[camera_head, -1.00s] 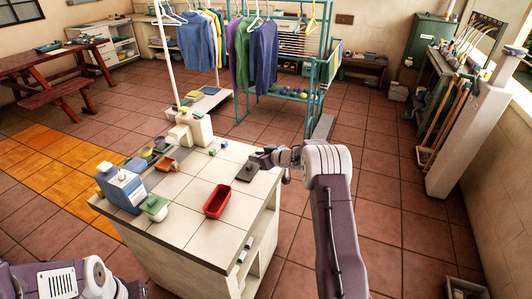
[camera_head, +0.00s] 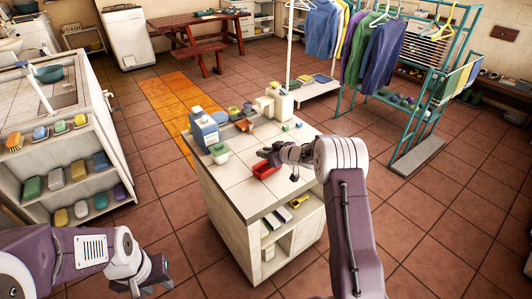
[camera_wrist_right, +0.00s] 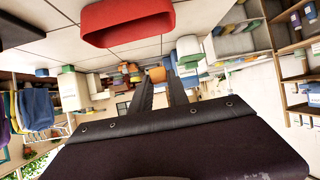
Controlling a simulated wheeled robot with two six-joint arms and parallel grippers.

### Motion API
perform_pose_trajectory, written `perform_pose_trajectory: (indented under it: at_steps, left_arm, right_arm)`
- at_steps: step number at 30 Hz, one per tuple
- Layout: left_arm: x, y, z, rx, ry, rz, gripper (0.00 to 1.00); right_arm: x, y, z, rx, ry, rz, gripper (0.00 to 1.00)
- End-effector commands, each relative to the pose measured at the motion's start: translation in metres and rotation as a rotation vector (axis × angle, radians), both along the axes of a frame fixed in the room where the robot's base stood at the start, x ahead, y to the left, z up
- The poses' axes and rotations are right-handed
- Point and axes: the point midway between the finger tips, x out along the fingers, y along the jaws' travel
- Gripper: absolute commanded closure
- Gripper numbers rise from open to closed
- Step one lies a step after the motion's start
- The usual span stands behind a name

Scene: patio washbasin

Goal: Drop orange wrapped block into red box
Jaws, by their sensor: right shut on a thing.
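The red box (camera_head: 264,171) stands open on the tiled top of the white counter, near its right edge. My right gripper (camera_head: 268,154) is beside and just above the red box in the head view. In the right wrist view, its two dark fingers are shut on the orange wrapped block (camera_wrist_right: 157,75) at their tips; the red box (camera_wrist_right: 125,22) shows close by at the top. The block is too small to make out in the head view. My left gripper (camera_head: 153,275) hangs at the lower left, away from the counter; its finger gap is unclear.
A blue-and-white container (camera_head: 204,130) and a green-topped white pot (camera_head: 220,153) stand on the counter's left side. Cups and small items sit at its back. A shelf unit (camera_head: 60,150) with several coloured items stands at the left. The counter's front top is clear.

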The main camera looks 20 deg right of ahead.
Motion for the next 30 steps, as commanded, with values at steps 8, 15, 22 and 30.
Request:
perform_pose_trajectory:
  at_steps: [8, 15, 22, 30]
  left_arm:
    - [0.000, 0.000, -0.036, 0.000, 0.000, 0.000, 0.64]
    - [0.000, 0.000, -0.053, 0.000, 0.001, 0.000, 0.64]
    - [0.000, 0.000, -0.054, 0.000, 0.000, 0.000, 0.64]
    - [0.000, 0.000, -0.054, 0.000, 0.000, 0.000, 0.64]
  right_arm:
    - [0.000, 0.000, -0.030, 0.000, 0.000, 0.000, 1.00]
    - [0.000, 0.000, -0.050, 0.000, 0.001, 0.000, 1.00]
    - [0.000, 0.000, -0.055, 0.000, 0.000, 0.000, 1.00]
    - [0.000, 0.000, -0.055, 0.000, 0.000, 0.000, 1.00]
